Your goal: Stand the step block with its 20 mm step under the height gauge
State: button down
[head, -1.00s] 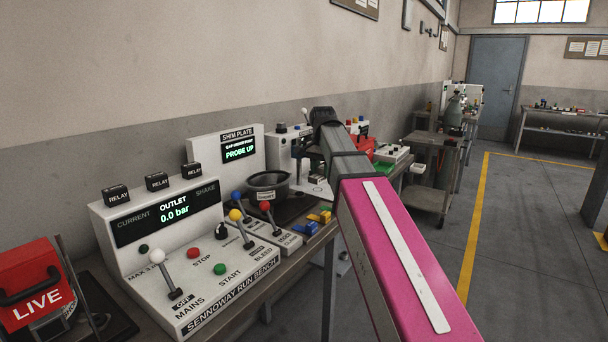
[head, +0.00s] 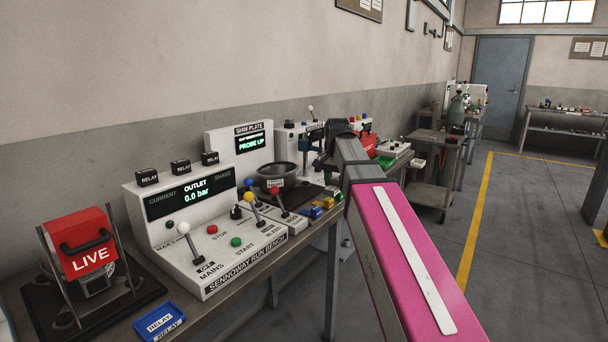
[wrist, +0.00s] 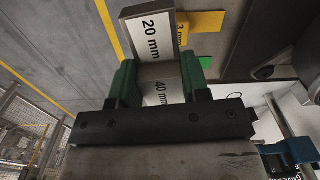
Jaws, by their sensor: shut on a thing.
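The step block (wrist: 152,40) is a light grey block with dark edges, marked 20 mm on its farther part and 40 mm nearer my palm. My gripper (wrist: 158,80) is shut on it, with green fingers at both sides of the 40 mm part. In the head view my arm hides the block. A white unit with a blue part (head: 304,145) stands on the bench beside my arm; it may be the height gauge. A blue part (wrist: 291,154) also shows at the lower right in the wrist view. The gap under the gauge cannot be made out.
A yellow block (wrist: 206,24) marked 3 mm lies beyond the step block. The run bench (head: 215,235), shim plate panel (head: 240,150), red LIVE cover (head: 88,240) and blue relay tray (head: 159,321) crowd the bench left of my arm. The floor at the right is open.

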jog(key=s+d+f+n, duration=0.2)
jog(key=d+f+n, duration=0.1)
jog(key=f, duration=0.3)
jog(key=s+d+f+n, duration=0.2)
jog(key=d+f+n, duration=0.1)
jog(key=d+f, duration=0.2)
jog(key=shift+s+d+f, duration=0.25)
jog(key=shift+s+f, duration=0.15)
jog(key=shift+f, duration=0.2)
jog(key=shift+s, duration=0.1)
